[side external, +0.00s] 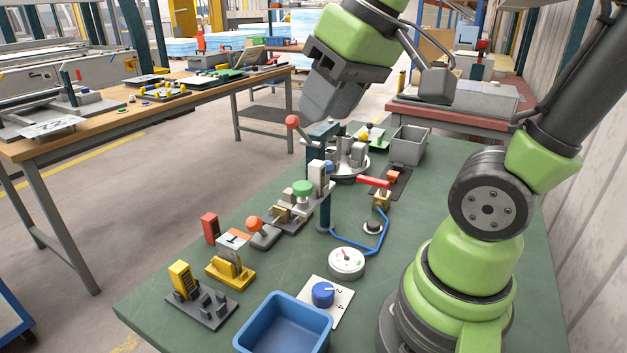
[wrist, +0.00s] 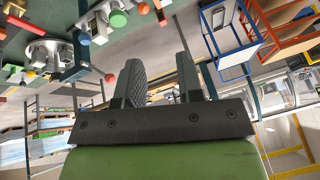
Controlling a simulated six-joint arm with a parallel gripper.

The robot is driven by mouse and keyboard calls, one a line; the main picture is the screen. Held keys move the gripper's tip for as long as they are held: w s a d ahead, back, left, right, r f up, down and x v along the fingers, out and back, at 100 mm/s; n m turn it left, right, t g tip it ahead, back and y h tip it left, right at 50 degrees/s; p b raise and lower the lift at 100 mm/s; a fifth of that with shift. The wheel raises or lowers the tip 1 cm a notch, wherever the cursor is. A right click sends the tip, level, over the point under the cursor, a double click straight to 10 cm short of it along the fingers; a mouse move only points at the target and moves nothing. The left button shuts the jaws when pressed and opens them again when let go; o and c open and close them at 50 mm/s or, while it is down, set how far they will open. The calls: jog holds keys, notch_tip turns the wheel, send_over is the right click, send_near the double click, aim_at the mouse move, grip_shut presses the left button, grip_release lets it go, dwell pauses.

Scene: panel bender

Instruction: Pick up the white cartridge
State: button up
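A pale upright block (side external: 319,175) stands near the middle of the green table, beside a green round cap. It looks like the white cartridge, though I cannot be sure. A whitish block (wrist: 98,24) near the top left of the wrist view may be the same piece. My gripper (side external: 330,112) is high above the far part of the table, beyond and above the block and apart from it. In the wrist view its two dark fingers (wrist: 161,62) stand apart with nothing between them.
A lever with a red ball (side external: 292,121) rises near my gripper. A round silver fixture (side external: 350,158) and a grey bin (side external: 408,146) stand at the back. A blue bin (side external: 283,325), a white dial (side external: 346,262) and a yellow fixture (side external: 230,272) are nearer the front.

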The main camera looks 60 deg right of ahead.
jog(key=w+d+f+n+g, duration=0.1)
jog(key=w+d+f+g, duration=0.1)
jog(key=w+d, duration=0.3)
jog(key=n+g, duration=0.2)
jog(key=g, duration=0.1)
send_over(317, 162)
jog(key=shift+h, duration=0.4)
jog(key=f, duration=0.5)
jog(key=shift+a+f, duration=0.15)
jog(key=shift+a, duration=0.1)
notch_tip(317, 162, down, 4)
jog(key=shift+d+f, duration=0.1)
jog(key=shift+f, duration=0.05)
notch_tip(317, 162, down, 6)
jog(key=shift+r, duration=0.15)
jog(key=shift+c, duration=0.5)
jog(key=c, duration=0.4)
